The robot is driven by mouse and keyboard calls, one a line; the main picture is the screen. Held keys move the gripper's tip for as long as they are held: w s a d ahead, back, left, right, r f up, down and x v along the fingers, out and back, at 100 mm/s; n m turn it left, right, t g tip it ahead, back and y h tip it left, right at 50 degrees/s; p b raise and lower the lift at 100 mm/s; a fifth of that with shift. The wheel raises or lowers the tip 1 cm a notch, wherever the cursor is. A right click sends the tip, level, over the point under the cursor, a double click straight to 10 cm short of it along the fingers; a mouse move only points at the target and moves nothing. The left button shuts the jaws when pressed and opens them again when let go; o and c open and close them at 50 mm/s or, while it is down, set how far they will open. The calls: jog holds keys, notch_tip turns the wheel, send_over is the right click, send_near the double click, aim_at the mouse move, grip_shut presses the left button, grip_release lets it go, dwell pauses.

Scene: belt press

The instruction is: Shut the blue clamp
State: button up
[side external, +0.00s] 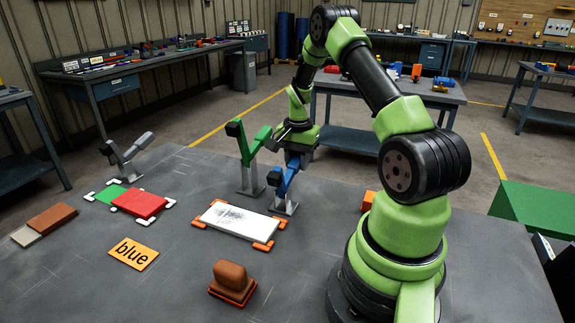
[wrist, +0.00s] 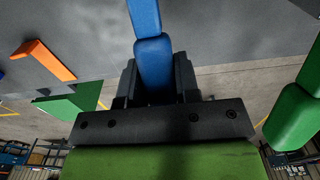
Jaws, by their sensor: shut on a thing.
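The blue clamp (side external: 284,184) stands on a grey post at the far right corner of a white plate (side external: 237,219). Its blue arm is tilted, with a black tip hanging on the left, above the table. Whether the tip touches anything is unclear. My gripper (side external: 298,157) is just above the clamp, shut on its blue handle. In the wrist view the blue handle (wrist: 152,50) runs between the dark fingers of my gripper (wrist: 155,82).
A green clamp (side external: 246,150) stands close left of my gripper; its green lever also shows at the right of the wrist view (wrist: 291,118). A grey clamp (side external: 124,158), a red block (side external: 140,204), an orange "blue" card (side external: 133,253) and a brown stamp (side external: 232,278) are on the table.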

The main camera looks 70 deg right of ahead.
aim_at(278, 167)
jog(key=shift+a+r, duration=0.45)
jog(key=shift+r, duration=0.2)
jog(key=shift+a+r, duration=0.45)
jog(key=shift+r, duration=0.2)
jog(key=shift+a+r, duration=0.55)
jog(key=shift+a, duration=0.25)
jog(key=shift+a+r, duration=0.55)
jog(key=shift+a, duration=0.2)
jog(key=shift+a+r, duration=0.2)
jog(key=shift+a, duration=0.55)
jog(key=shift+a+r, duration=0.2)
jog(key=shift+a, duration=2.15)
jog(key=o, duration=0.7)
jog(key=shift+c, duration=0.2)
jog(key=shift+r, duration=3.45)
